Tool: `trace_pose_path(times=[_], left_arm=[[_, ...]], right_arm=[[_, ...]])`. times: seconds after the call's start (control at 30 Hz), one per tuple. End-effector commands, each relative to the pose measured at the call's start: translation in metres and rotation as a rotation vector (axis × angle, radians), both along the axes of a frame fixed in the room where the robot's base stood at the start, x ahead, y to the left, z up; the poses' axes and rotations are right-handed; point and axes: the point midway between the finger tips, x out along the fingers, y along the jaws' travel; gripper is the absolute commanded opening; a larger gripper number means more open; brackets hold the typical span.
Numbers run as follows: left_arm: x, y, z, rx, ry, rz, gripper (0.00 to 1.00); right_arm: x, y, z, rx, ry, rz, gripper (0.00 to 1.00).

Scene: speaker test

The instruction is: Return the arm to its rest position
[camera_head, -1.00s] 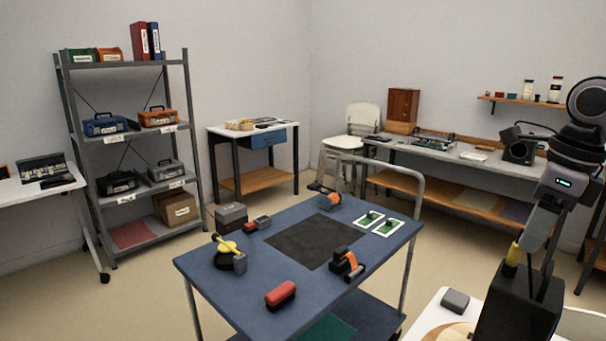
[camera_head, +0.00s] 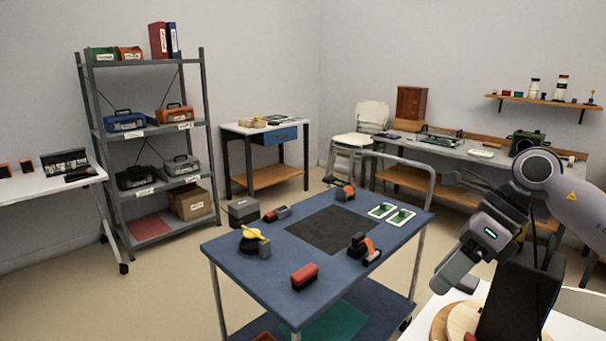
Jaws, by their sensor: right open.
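My right arm comes in from the right edge. Its grey hand with a small green light hangs over the white worktop at the lower right. My right gripper (camera_head: 452,280) points down and left, beside the right edge of the blue cart (camera_head: 240,267). It is open, and I see nothing held in it. Its fingertips show only as a grey shape. My left gripper is out of view.
A black box (camera_head: 518,300) stands close to the right hand on the white worktop, with round wooden boards (camera_head: 441,322). The cart carries a red block (camera_head: 304,277), a yellow-and-black tool (camera_head: 252,241) and green circuit boards (camera_head: 401,217). Floor left of the cart is clear.

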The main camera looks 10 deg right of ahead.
Motion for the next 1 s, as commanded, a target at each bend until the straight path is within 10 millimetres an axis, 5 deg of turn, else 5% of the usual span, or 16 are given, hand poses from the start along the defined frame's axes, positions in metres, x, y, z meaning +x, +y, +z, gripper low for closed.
trace_pose_path(times=[0.2,0.5,0.77,1.0], left_arm=[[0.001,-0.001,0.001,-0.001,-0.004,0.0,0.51],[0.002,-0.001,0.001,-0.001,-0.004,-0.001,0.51],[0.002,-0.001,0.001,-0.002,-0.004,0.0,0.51],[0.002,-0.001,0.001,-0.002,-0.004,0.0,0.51]], right_arm=[[-0.018,0.1,-0.033,0.44,0.117,0.006,0.53],[-0.034,0.174,-0.038,1.044,0.383,-0.237,0.53],[-0.024,0.172,-0.061,1.479,0.686,-0.664,0.53],[-0.024,0.135,-0.132,1.743,0.99,-1.218,0.53]])
